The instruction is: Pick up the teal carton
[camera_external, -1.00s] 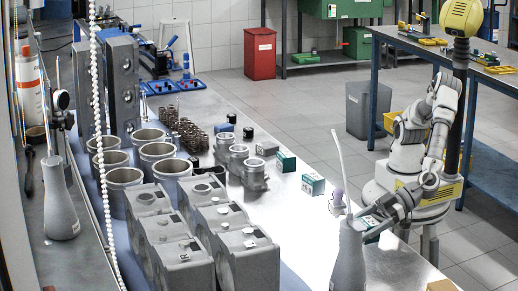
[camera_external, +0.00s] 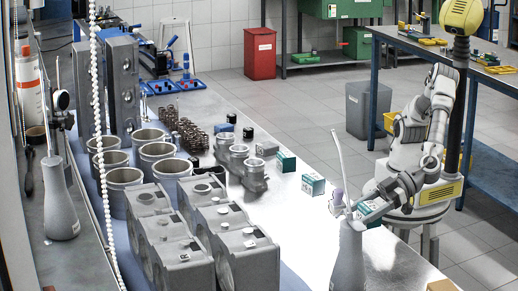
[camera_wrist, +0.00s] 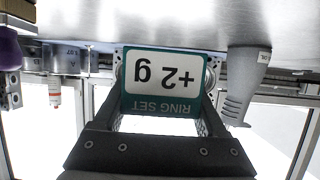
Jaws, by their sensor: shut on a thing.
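The teal carton (camera_wrist: 163,106) has a white label reading "+2 g" and "RING SET", upside down in the wrist view. My gripper (camera_wrist: 164,84) is shut on it, one finger at each side. In the external view my gripper (camera_external: 372,206) holds the carton (camera_external: 369,212) near the bench's right edge, behind the grey oil can (camera_external: 349,262). The carton looks raised off the bench. Part of it is hidden by the fingers and the can's spout. Two other teal cartons (camera_external: 286,162) (camera_external: 313,184) stand on the bench to the left.
The grey oil can (camera_wrist: 246,82) is close on the right in the wrist view.

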